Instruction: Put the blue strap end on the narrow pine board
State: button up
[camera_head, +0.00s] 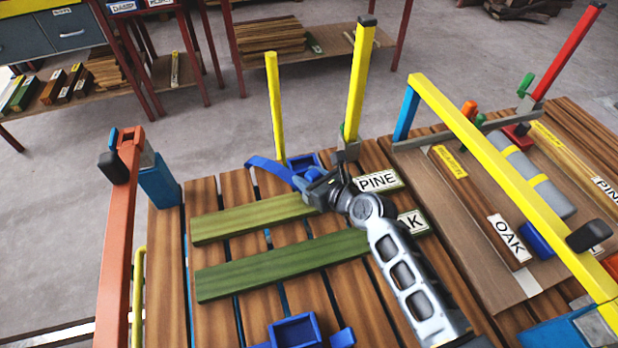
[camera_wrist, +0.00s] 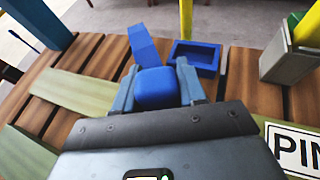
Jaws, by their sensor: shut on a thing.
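My gripper (camera_head: 308,182) is shut on the blue strap end (camera_wrist: 155,88), a blue block between its fingers (camera_wrist: 158,92). The blue strap (camera_head: 268,165) runs from it to the left and bends down at its far end. The pine board (camera_head: 255,217) is a long greenish board in line with the PINE label (camera_head: 378,181). It also shows in the wrist view (camera_wrist: 72,92), partly hidden by my gripper. The gripper is over or just behind the board's right part; I cannot tell whether the strap end touches it.
A second green board (camera_head: 280,265) lies nearer, beside a partly hidden OAK label (camera_head: 413,222). An open blue holder (camera_wrist: 195,56) sits behind the gripper. Yellow posts (camera_head: 277,108) (camera_head: 358,80) stand at the back. An orange post (camera_head: 118,240) stands left, a yellow bar (camera_head: 500,165) right.

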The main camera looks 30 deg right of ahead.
jog(key=shift+f, duration=0.1)
jog(key=o, duration=1.1)
jog(key=shift+r, duration=0.2)
jog(key=v, duration=1.2)
jog(key=shift+p, duration=0.3)
